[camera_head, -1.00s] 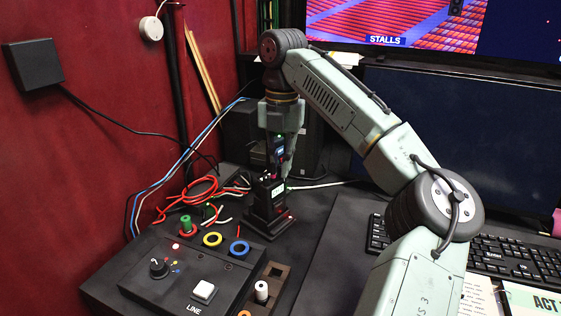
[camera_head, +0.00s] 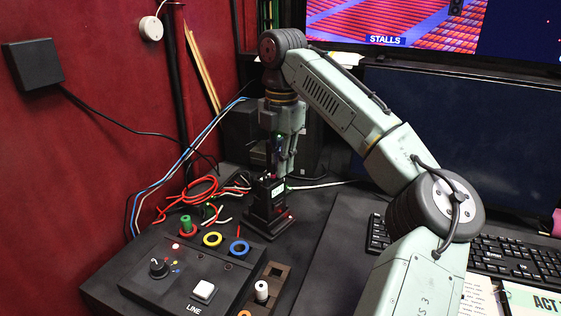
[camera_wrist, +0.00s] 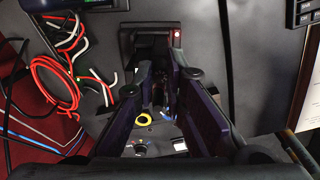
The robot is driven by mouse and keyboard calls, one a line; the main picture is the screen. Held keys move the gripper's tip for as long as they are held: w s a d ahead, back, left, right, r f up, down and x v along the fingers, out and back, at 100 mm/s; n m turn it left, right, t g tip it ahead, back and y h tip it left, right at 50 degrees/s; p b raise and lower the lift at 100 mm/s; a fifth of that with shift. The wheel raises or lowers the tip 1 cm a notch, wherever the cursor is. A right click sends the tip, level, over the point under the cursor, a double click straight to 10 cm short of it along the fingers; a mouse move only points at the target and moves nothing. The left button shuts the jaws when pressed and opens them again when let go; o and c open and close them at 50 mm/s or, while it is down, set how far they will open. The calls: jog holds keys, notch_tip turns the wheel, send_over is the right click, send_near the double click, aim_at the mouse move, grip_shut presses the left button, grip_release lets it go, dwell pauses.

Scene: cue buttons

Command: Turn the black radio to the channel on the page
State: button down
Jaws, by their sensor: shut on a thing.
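The black radio (camera_head: 264,203) stands upright in a black holder behind the button box, with a small white label and a red light low on its right. My gripper (camera_head: 281,172) points down over the radio's top, shut on what appears to be its knob; the fingers hide that part. In the wrist view my gripper's dark fingers (camera_wrist: 158,95) close in around the top, and the black holder (camera_wrist: 147,38) with its red light shows beyond.
Red and white cables (camera_head: 205,187) lie left of the radio. A keyboard (camera_head: 510,257) is at right, below the monitor (camera_head: 425,35). The red wall (camera_head: 90,120) bounds the left.

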jog(key=c, duration=1.6)
grip_release()
jog(key=shift+d+r, duration=0.1)
jog(key=shift+r, duration=3.7)
